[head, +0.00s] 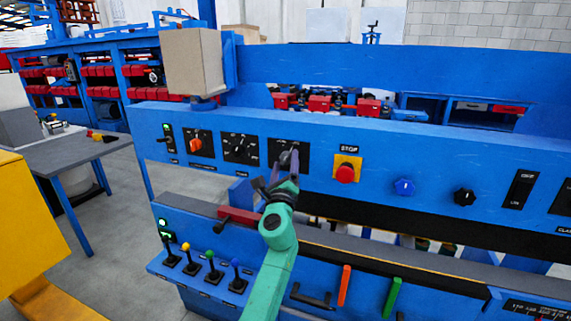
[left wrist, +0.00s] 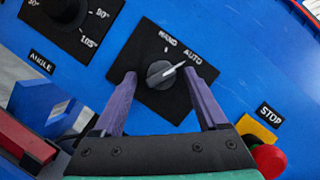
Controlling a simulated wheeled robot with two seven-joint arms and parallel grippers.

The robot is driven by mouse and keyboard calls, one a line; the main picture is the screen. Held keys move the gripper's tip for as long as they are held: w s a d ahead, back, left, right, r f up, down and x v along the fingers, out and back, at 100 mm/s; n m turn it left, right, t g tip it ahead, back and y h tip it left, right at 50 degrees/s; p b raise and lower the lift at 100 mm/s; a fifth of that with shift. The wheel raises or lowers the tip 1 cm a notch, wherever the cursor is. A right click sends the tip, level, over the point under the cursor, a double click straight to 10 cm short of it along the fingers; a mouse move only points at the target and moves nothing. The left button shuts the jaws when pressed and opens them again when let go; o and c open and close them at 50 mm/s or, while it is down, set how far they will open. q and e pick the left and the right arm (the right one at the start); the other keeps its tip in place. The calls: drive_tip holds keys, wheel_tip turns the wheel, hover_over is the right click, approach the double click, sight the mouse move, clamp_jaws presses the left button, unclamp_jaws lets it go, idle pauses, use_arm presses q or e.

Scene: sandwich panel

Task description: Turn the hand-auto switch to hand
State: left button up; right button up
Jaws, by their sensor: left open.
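The hand-auto switch is a dark grey round knob (left wrist: 162,75) with a white pointer line, on a black square plate (left wrist: 152,105) marked HAND and AUTO. In the left wrist view its pointer is turned towards AUTO. In the head view the switch plate (head: 303,148) sits on the blue panel, partly covered by my gripper. My left gripper (head: 284,168) is open in front of the switch. In the left wrist view its two purple fingers (left wrist: 160,80) stand on either side of the knob, with gaps between. I cannot tell how deep the fingertips reach. My right gripper is not in view.
A red STOP button (head: 345,173) on a yellow plate is right of the switch. The angle dial (head: 240,149) and an orange-red knob (head: 196,145) are to its left. Several levers (head: 212,270) stand below left. A red bar (head: 240,215) lies close to my wrist.

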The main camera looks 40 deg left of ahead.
use_arm(q)
drive_tip(key=shift+d, duration=0.1)
drive_tip(key=shift+c, duration=0.2)
clamp_jaws()
drive_tip(key=shift+n, duration=0.3)
drive_tip(key=n+g+p, duration=0.1)
drive_tip(key=n+p, duration=0.1)
drive_tip(key=n, duration=0.1)
drive_tip(key=n+g+p, duration=0.1)
drive_tip(key=n, duration=0.1)
drive_tip(key=shift+w+d+r+g+y, duration=0.1)
drive_tip(key=shift+d+r+g+y, duration=0.05)
drive_tip(key=shift+r+g+y, duration=0.2)
drive_tip(key=n+g+p, duration=0.1)
drive_tip(key=n+p, duration=0.1)
drive_tip(key=n, duration=0.1)
drive_tip(key=shift+r, duration=0.1)
drive_tip(key=shift+n+g+p, duration=0.35)
drive_tip(key=shift+n+p, duration=0.25)
drive_tip(key=shift+n, duration=0.5)
